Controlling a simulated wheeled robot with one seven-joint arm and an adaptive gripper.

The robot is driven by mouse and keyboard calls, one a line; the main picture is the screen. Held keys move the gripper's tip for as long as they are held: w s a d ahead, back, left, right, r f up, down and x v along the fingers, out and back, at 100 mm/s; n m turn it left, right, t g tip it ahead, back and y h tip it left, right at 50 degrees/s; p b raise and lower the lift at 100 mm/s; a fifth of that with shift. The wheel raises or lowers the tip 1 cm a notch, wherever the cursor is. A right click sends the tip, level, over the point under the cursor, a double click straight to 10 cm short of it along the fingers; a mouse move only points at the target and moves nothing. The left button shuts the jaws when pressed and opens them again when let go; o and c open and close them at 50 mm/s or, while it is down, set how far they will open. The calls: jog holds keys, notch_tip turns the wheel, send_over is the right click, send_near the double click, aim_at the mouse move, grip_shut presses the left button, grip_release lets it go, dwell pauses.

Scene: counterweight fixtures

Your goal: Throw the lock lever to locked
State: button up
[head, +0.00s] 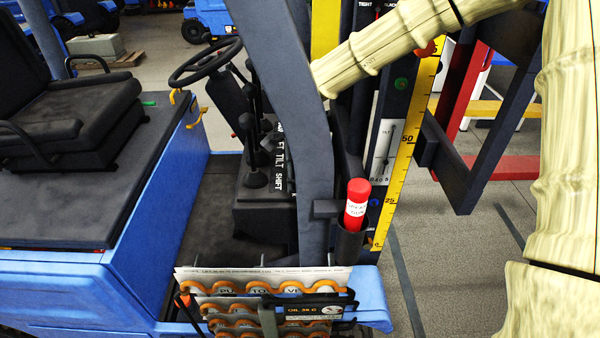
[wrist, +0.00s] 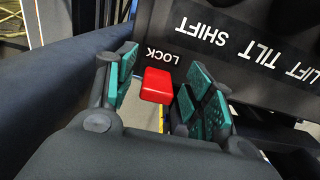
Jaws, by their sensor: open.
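The lock lever's red block-shaped knob (wrist: 157,86) shows in the wrist view, below the white LOCK lettering on a dark panel. My gripper (wrist: 161,74) is open, with green-padded fingers on either side of the knob. The right finger's pads are close to the knob; I cannot tell whether they touch. The lever's shaft and its position are hidden. In the head view, the lock lever and my gripper are not visible; the forklift's dark front post (head: 285,100) stands in front of where my arm ends.
In the head view, black control levers (head: 255,180) stand beside the LIFT TILT SHIFT panel (head: 282,170), near the steering wheel (head: 205,60). A red cylinder (head: 356,205) sits in a holder right of the post. The yellow-scaled mast (head: 405,150) rises beyond it.

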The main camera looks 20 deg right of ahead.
jog(key=c, duration=1)
jog(key=shift+f, duration=0.1)
dwell(0.6)
jog(key=o, duration=1)
jog(key=shift+r, duration=0.35)
notch_tip(320, 180, up, 11)
jog(key=shift+r, duration=0.2)
